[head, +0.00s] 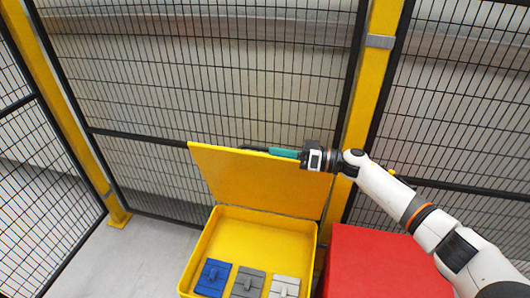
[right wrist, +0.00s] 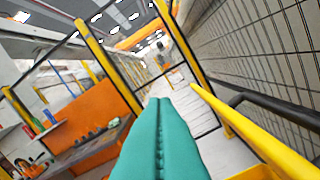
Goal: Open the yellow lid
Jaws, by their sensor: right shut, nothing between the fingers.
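The yellow lid (head: 255,180) stands raised, tilted up at the back of the yellow box (head: 205,240) in the head view. The box is open at the top and its inside shows. My right gripper (head: 272,152), with teal fingers, is at the lid's upper edge, lying along it. In the right wrist view its teal fingers (right wrist: 160,140) are closed together with nothing between them. A yellow edge (right wrist: 255,130), likely the lid's, runs along their right. Whether the fingers touch the lid I cannot tell. My left gripper is not in view.
Inside the box lie a blue piece (head: 213,277), a dark grey piece (head: 247,283) and a light grey piece (head: 284,288). A red box (head: 370,262) stands to the right, under my right arm. A black mesh fence (head: 220,80) with yellow posts (head: 372,85) stands close behind.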

